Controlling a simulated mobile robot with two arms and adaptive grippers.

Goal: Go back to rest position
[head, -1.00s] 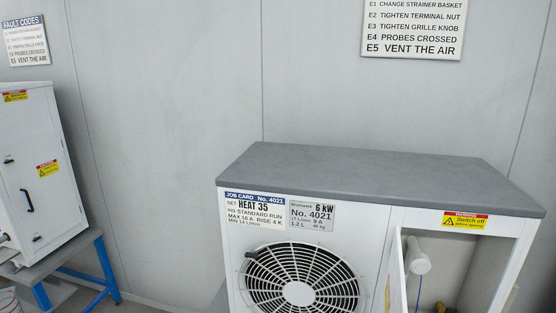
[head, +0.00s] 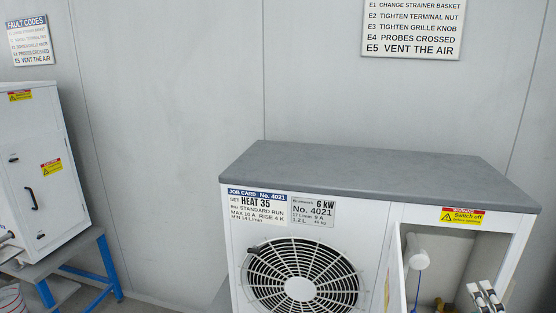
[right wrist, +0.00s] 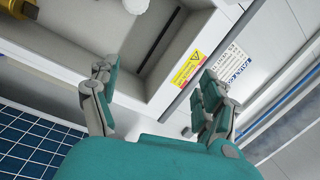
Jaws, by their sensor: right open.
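My right gripper (head: 480,287) shows at the lower right of the head view, in front of the open compartment of the white heat pump unit (head: 376,240). In the right wrist view the right gripper (right wrist: 156,85) has its two fingers spread wide with nothing between them. Its fingers are near the compartment's edge and a yellow warning label (right wrist: 188,68). My left gripper is not in view.
The unit has a grey top (head: 380,178), a fan grille (head: 300,285) and an open door (head: 394,275). A white pipe part (head: 418,258) is inside the compartment. A second white cabinet (head: 38,170) stands on a blue-legged stand (head: 108,265) at the left.

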